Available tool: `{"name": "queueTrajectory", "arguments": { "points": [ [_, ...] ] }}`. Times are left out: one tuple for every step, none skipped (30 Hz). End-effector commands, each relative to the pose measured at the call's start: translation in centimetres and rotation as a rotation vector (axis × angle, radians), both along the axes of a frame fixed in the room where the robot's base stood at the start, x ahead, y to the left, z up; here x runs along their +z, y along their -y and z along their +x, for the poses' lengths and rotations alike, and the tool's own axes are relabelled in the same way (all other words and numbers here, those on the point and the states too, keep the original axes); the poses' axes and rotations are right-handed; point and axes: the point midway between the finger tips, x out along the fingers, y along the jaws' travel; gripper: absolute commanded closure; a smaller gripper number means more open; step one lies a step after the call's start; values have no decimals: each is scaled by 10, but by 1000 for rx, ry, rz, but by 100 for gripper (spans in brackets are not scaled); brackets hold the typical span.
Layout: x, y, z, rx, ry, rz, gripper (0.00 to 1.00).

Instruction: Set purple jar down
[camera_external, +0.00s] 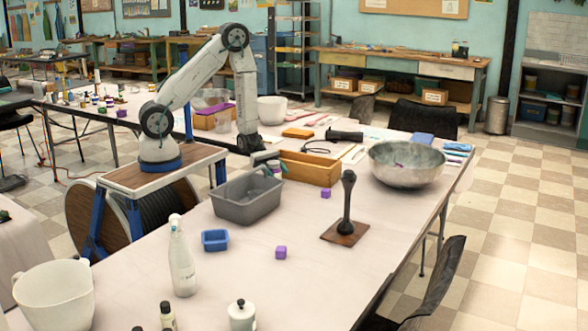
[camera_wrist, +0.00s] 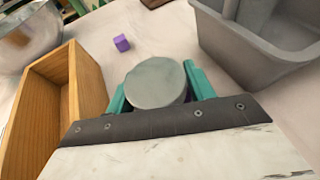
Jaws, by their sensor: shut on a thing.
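My gripper (camera_wrist: 158,92) has its two teal fingers closed around a round jar (camera_wrist: 155,80). In the external view my gripper (camera_external: 266,163) points down between the grey bin and the wooden box, with the jar mostly hidden there. I cannot tell whether the jar touches the table (camera_external: 345,268).
A grey bin (camera_external: 240,205) and a wooden box (camera_external: 318,171) flank my gripper closely. The table's right front is fairly clear.

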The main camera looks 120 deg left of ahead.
Motion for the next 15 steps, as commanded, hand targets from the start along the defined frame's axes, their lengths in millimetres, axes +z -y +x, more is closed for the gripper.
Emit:
{"name": "queueTrajectory", "arguments": {
  "points": [
    [-7,0,-2,7,-18,-14,75],
    [-8,0,-3,8,-19,-14,75],
    [-10,0,-3,9,-20,-15,75],
    [-10,0,-3,9,-22,-16,75],
    [-11,0,-3,10,-22,-17,75],
    [-12,0,-3,11,-22,-17,75],
    [-13,0,-3,11,-22,-17,75],
    [-13,0,-3,11,-22,-18,75],
    [-14,0,-4,12,-22,-18,75],
    [-15,0,-4,12,-23,-19,75],
    [-15,0,-4,12,-23,-19,75],
    [-16,0,-4,13,-23,-18,75],
    [-16,0,-4,14,-23,-19,75],
    [-17,-1,-4,14,-23,-19,75],
    [-17,-1,-4,14,-23,-19,75]
  ]
}}
